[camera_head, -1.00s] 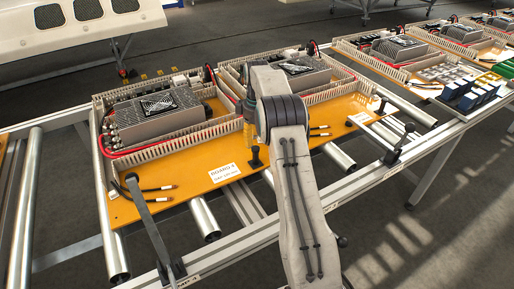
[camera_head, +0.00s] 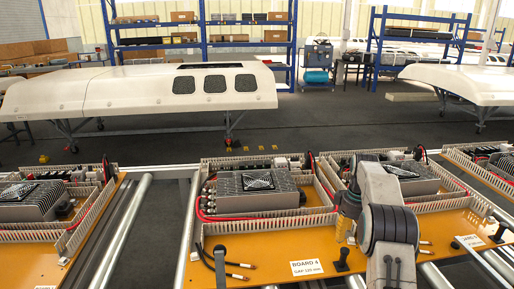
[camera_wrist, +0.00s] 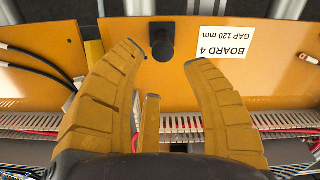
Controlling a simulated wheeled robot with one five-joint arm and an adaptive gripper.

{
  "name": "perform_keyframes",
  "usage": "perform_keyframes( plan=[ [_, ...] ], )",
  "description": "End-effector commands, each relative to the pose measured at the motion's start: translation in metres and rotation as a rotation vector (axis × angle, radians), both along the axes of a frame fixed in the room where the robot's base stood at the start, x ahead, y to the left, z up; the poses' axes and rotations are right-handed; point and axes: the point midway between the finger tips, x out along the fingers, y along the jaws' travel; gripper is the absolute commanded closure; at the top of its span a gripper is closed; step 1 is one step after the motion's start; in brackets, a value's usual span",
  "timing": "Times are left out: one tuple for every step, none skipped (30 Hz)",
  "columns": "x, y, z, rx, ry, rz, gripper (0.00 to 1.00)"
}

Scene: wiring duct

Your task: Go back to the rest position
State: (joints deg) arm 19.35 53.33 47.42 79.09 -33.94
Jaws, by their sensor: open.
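My gripper (camera_wrist: 158,75) shows in the wrist view with its yellow ribbed fingers spread apart and nothing between them. It hangs over the orange board (camera_wrist: 150,30) labelled BOARD 4 (camera_wrist: 226,42). In the wrist view a black knob-like fitting (camera_wrist: 162,40) lies just beyond the fingertips, apart from them. In the head view my gripper (camera_head: 345,228) is a small yellow shape at the end of my grey arm, above the same board (camera_head: 270,245). My arm hides part of the board at the right.
A grey finned unit (camera_head: 257,188) sits on the board inside slotted duct walls (camera_head: 262,222). Loose black cables (camera_head: 222,262) lie at its front. Another board (camera_head: 25,252) stands at the left, past bare rollers (camera_head: 125,230).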

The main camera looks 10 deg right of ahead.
Motion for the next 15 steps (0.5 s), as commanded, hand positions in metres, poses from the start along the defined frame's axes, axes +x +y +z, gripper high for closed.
perform_keyframes(
  plan=[
    [-0.002, 0.004, 0.010, -0.002, -0.007, -0.001, 0.55],
    [-0.003, 0.007, 0.015, -0.003, -0.011, -0.003, 0.55],
    [-0.006, 0.012, 0.024, -0.005, -0.016, -0.007, 0.55],
    [-0.009, 0.016, 0.031, -0.007, -0.021, -0.012, 0.55],
    [-0.012, 0.021, 0.039, -0.008, -0.028, -0.016, 0.55],
    [-0.018, 0.028, 0.050, -0.010, -0.036, -0.022, 0.55],
    [-0.022, 0.034, 0.059, -0.012, -0.042, -0.028, 0.55],
    [-0.028, 0.040, 0.068, -0.013, -0.049, -0.033, 0.55],
    [-0.036, 0.048, 0.080, -0.015, -0.059, -0.042, 0.55],
    [-0.042, 0.054, 0.088, -0.016, -0.066, -0.047, 0.55],
    [-0.049, 0.060, 0.096, -0.017, -0.074, -0.055, 0.55],
    [-0.058, 0.068, 0.106, -0.017, -0.084, -0.062, 0.55],
    [-0.066, 0.074, 0.113, -0.018, -0.092, -0.069, 0.55],
    [-0.073, 0.080, 0.119, -0.019, -0.099, -0.074, 0.55],
    [-0.084, 0.087, 0.127, -0.019, -0.109, -0.084, 0.55]
  ],
)
